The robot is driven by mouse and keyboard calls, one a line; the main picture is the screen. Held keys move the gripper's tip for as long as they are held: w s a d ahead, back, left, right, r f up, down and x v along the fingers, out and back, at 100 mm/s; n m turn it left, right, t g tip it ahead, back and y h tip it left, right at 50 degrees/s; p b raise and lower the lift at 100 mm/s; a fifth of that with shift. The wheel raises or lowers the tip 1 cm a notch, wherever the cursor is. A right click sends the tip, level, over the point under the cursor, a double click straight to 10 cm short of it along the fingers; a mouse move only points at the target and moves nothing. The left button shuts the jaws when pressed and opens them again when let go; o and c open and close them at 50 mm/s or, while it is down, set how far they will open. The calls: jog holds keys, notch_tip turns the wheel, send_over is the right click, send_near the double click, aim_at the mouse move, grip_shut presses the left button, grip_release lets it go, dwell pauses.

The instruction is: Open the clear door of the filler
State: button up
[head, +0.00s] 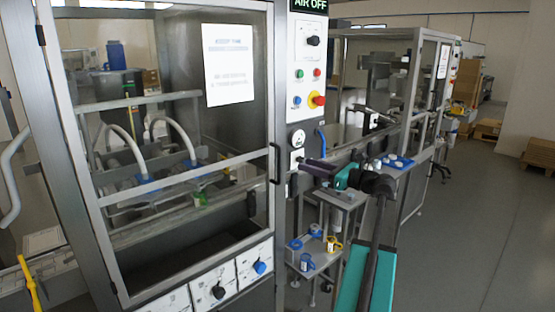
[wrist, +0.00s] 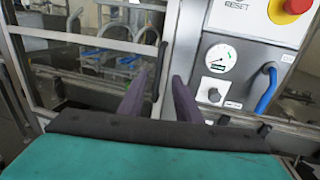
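The filler's clear door (head: 160,185) is a metal-framed pane on the left of the head view. It looks closed, with hinges on its left side. Its black bar handle (head: 276,163) stands upright on the right edge of the frame. In the wrist view, the handle (wrist: 161,70) shows between and beyond my two purple fingers. My gripper (head: 304,165) is to the right of the handle in the head view. It is open and its fingers (wrist: 159,78) are apart, with nothing clearly held. Whether a finger touches the handle cannot be told.
A control panel (head: 306,110) with gauge, knobs and a red button is right of the door. A blue hose (wrist: 266,90) loops out of it. A small metal table (head: 318,255) with blue and yellow items stands below my arm.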

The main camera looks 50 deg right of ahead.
aim_at(279, 158)
jog(key=w+p, duration=0.1)
jog(key=w, duration=0.3)
jog(key=w+a+p, duration=0.1)
jog(key=w, duration=0.3)
jog(key=w+p, duration=0.1)
jog(key=w, duration=0.4)
jog(key=shift+w+a, duration=0.1)
jog(key=shift+a, duration=0.3)
grip_shut()
jog(key=shift+a+f, duration=0.1)
jog(key=shift+a, duration=0.15)
